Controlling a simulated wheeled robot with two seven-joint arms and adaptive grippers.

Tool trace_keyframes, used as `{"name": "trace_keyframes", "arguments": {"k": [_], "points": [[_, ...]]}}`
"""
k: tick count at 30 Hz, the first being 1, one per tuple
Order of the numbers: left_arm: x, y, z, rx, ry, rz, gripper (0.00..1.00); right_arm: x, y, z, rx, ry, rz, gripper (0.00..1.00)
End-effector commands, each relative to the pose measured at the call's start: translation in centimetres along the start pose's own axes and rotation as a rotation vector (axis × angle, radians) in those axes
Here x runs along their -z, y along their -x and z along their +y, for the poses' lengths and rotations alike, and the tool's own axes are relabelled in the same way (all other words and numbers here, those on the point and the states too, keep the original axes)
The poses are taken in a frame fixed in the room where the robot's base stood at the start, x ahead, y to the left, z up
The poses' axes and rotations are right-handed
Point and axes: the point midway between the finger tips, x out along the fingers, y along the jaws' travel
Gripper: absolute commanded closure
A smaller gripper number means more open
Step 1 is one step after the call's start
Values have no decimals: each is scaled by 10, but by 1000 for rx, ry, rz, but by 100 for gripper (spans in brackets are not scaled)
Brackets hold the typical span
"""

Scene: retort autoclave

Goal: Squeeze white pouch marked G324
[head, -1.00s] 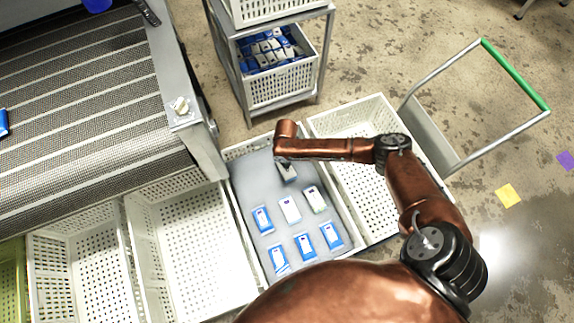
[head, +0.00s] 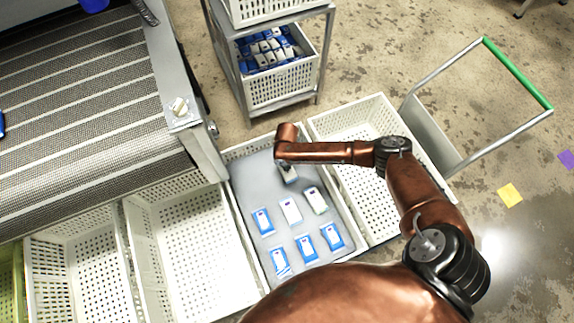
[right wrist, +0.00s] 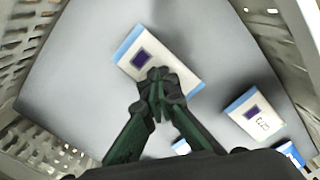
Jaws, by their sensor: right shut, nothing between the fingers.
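A white pouch with blue ends and a dark purple square (right wrist: 152,57) lies flat under my right gripper in the right wrist view. My right gripper (right wrist: 158,82) has its fingertips together over the middle of this pouch, with nothing between them. Whether they touch it I cannot tell, and they cover part of its face. In the head view this pouch (head: 289,175) shows partly below my arm, at the far end of the grey-lined crate (head: 240,152). A second white pouch (right wrist: 255,113) lies to the right; its print is too small to read surely. My left gripper is out of view.
More white pouches (head: 291,210) and several blue pouches (head: 306,248) lie spaced out in the same crate. Empty white crates stand on both sides, one at the right (head: 355,190). A mesh conveyor (head: 90,110) is at the left, and a rack with a filled basket (head: 280,85) behind.

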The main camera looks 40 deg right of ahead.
Motion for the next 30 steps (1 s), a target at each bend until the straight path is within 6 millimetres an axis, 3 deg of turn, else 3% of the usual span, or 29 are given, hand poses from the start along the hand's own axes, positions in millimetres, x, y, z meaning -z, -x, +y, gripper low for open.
{"name": "trace_keyframes", "arguments": {"k": [30], "points": [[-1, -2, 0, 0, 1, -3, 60, 2, -8, -1, 2, 0, 2, 100]]}}
